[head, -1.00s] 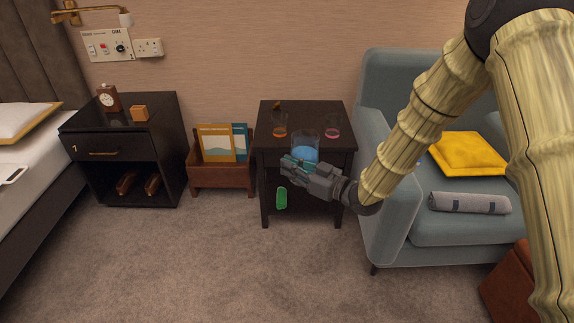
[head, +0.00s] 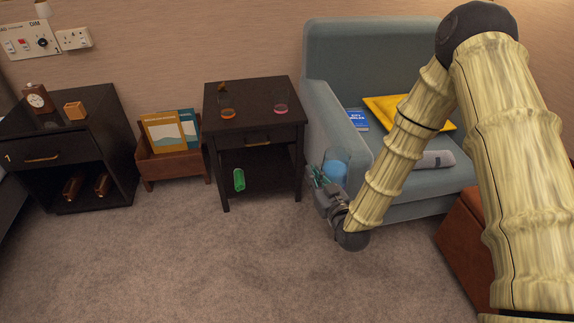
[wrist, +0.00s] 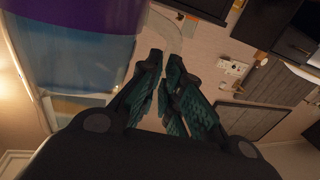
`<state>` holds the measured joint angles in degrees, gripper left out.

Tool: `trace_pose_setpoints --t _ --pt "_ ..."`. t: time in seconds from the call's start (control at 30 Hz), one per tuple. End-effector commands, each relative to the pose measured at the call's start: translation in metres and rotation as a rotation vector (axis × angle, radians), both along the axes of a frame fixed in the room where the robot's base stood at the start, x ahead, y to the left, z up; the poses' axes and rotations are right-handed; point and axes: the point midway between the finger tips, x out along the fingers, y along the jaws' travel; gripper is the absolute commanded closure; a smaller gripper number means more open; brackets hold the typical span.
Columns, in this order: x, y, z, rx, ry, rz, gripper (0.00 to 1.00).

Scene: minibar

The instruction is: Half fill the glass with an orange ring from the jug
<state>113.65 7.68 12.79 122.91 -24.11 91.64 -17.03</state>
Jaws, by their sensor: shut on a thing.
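The glass with an orange ring (head: 228,112) stands at the left of the dark side table (head: 245,92). A second glass, with a pink ring (head: 281,107), stands at the right of that table. My gripper (head: 317,184) is shut on the jug (head: 335,168), a clear vessel with blue liquid, in front of the armchair and right of the side table. The jug looks roughly upright and is apart from both glasses. In the wrist view the jug (wrist: 85,60) fills the upper left, beside my fingers (wrist: 168,75); their exact contact with it is unclear.
A small brown object (head: 222,86) lies at the table's back left. A green cylinder (head: 239,180) shows below the tabletop. The blue armchair (head: 335,60) stands close at the right, holding a yellow cushion (head: 440,122). The carpet in front (head: 170,260) is clear.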

Motion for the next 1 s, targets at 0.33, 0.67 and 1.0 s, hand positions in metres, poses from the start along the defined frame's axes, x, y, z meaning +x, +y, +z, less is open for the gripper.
trace_pose_setpoints --t 0.33,0.67,1.0 --pt "-0.002 -0.072 -0.036 0.001 -0.001 -0.275 1.00" --pt "-0.002 -0.104 -0.052 0.002 -0.003 -0.401 1.00" --pt "-0.003 -0.104 -0.055 -0.002 0.003 -0.403 1.00"
